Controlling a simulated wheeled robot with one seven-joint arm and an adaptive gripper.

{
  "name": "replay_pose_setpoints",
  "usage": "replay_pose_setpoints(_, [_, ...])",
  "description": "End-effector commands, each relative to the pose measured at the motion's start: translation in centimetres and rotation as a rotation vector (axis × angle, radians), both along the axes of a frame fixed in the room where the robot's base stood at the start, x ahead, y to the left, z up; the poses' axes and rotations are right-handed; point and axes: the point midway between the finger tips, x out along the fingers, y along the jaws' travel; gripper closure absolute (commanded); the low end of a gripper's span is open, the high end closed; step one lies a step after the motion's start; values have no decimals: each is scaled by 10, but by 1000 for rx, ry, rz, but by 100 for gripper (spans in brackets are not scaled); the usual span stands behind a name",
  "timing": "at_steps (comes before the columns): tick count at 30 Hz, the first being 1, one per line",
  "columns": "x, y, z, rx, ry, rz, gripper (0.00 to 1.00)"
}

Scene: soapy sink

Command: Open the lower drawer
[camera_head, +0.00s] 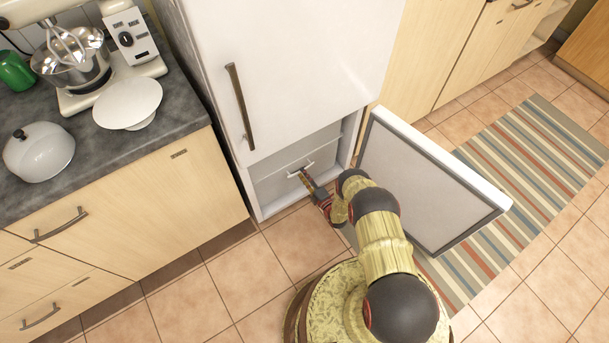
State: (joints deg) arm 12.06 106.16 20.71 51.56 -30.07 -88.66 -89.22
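A white fridge (300,60) stands at the middle, with its lower door (425,185) swung open to the right. Inside the lower compartment is a pale grey drawer front (272,188), which looks closed. A small light handle (293,170) is on it. A seam runs above the handle, but the split between upper and lower drawers is hard to make out. My gripper (305,176) reaches into the opening, with its fingertips at or very near the handle. The fingers are too small to show whether they are shut on it. My arm hides part of the compartment's lower right.
The upper fridge door with its long handle (241,107) is closed. A counter (190,110) with a mixer (110,50), a white plate (128,103) and a lidded pot (39,151) is at left. A striped rug (540,150) lies right. The floor (230,270) before the fridge is clear.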

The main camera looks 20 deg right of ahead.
Motion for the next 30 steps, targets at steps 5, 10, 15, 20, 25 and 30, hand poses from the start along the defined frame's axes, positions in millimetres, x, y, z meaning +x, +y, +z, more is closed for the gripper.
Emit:
replay_pose_setpoints(5, [0, 0, 0, 0, 0, 0, 93])
replay_pose_setpoints(10, [0, 0, 0, 0, 0, 0, 100])
replay_pose_setpoints(15, [0, 0, 0, 0, 1, 0, 100])
replay_pose_setpoints(20, [0, 0, 0, 0, 1, 0, 100])
replay_pose_setpoints(25, [0, 0, 0, 0, 1, 0, 100])
replay_pose_setpoints(30, [-2, -1, -1, 0, 2, -1, 100])
